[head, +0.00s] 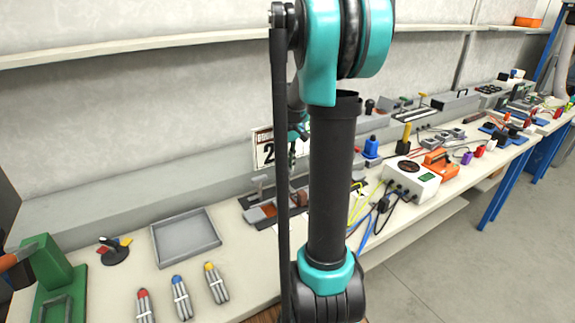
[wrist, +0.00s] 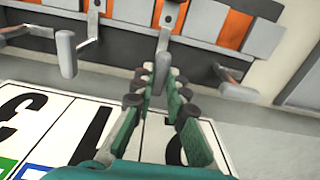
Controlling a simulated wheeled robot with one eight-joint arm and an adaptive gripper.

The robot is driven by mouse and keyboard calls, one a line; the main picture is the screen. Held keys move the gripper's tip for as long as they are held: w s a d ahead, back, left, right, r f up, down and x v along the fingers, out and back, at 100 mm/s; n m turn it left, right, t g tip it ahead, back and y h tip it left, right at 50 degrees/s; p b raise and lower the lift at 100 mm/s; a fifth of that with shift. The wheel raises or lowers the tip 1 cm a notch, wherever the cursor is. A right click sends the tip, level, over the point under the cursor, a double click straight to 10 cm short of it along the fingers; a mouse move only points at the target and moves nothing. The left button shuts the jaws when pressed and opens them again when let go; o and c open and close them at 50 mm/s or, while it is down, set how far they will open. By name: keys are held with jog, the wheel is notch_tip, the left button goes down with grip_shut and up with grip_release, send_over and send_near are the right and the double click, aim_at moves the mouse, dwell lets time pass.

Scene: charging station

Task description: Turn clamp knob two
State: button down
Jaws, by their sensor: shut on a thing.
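In the wrist view, a dark clamp fixture (wrist: 110,45) with orange and grey blocks runs across the top. Grey handle-like knobs hang from it on thin metal levers: a left knob (wrist: 66,54), a middle knob (wrist: 162,68) and a right knob (wrist: 238,93). My gripper (wrist: 160,88) has green fingers with dark round pads. Its fingertips are shut on the middle knob, and the other two knobs are clear of it. In the head view the fixture (head: 258,214) lies on the bench, partly hidden by my arm. The fingertips are not clear there.
A white number card (wrist: 50,112) lies below the fingers in the wrist view. On the bench, a grey tray (head: 186,238), several colour-tipped bundles (head: 181,298) and a green stand (head: 52,275) are at left. A white power box (head: 411,181) and cables are at right.

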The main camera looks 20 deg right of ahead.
jog(key=c, duration=1.5)
grip_release()
jog(key=shift+c, duration=0.2)
jog(key=shift+r, duration=0.1)
notch_tip(320, 180, up, 12)
